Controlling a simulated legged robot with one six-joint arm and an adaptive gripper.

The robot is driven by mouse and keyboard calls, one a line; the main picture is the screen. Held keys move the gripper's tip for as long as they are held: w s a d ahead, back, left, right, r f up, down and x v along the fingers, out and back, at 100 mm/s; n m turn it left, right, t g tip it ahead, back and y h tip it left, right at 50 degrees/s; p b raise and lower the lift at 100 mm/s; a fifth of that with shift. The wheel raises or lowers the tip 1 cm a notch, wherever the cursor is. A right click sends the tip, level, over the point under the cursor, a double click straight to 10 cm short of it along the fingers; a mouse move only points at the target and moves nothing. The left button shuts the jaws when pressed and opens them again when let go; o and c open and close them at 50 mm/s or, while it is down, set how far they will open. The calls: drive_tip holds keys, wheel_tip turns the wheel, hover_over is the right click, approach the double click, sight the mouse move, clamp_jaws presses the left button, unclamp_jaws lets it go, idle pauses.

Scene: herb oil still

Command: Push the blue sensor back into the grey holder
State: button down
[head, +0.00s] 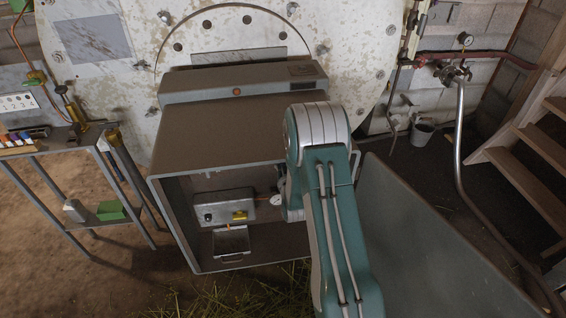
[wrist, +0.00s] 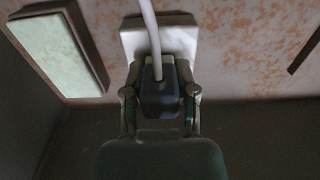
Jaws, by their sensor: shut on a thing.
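In the wrist view, my gripper (wrist: 160,92) is shut on the dark blue sensor (wrist: 159,104), with one finger on each side of it. A pale cable runs up from the sensor and crosses in front of the block behind. That pale grey block, which looks like the holder (wrist: 181,40), is on the rust-stained wall just beyond the sensor. The sensor's far end meets or overlaps the holder in the picture; I cannot tell whether it is inside. In the head view my arm hides the gripper, sensor and holder.
A framed pale green panel (wrist: 62,50) is left of the holder, and a dark bar (wrist: 305,50) is at right. The head view shows an open metal cabinet (head: 222,130), a control box (head: 212,213) inside it, a side table (head: 55,143) and wooden stairs (head: 515,150).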

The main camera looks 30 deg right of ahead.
drive_tip(key=shift+w, duration=0.2)
drive_tip(key=shift+c, duration=1.5)
unclamp_jaws()
drive_tip(key=v, duration=1.2)
